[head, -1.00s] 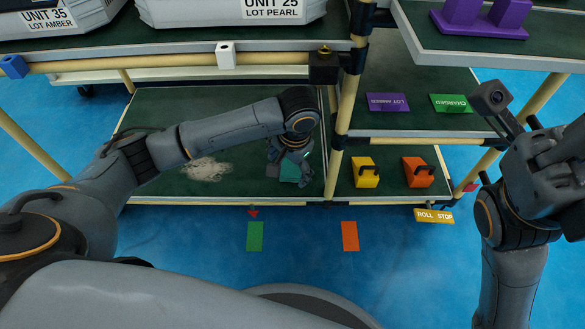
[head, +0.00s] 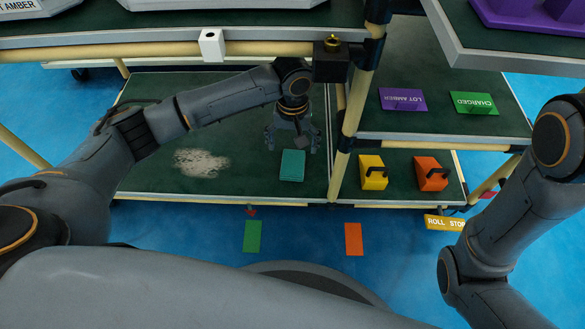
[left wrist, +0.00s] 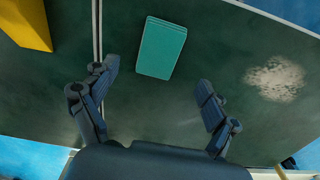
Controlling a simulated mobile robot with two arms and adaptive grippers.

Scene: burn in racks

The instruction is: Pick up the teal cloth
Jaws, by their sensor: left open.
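The teal cloth (head: 292,166) lies folded as a small block on the lower green shelf (head: 235,188), near the shelf's front edge. In the left wrist view the cloth (left wrist: 161,48) lies flat ahead of the fingers, apart from both. My left gripper (head: 291,143) is open and empty, pointing down just behind the cloth in the head view. In the left wrist view its two fingers (left wrist: 160,90) are spread wide with bare shelf between them. My right arm shows at the right of the head view, but its gripper is out of view.
A pale dusty patch (head: 201,162) lies left of the cloth. A yellow block (head: 372,180) and an orange block (head: 431,180) with black handles stand to the right, past a tan post (head: 347,140). A black box (head: 331,66) sits above on the rail.

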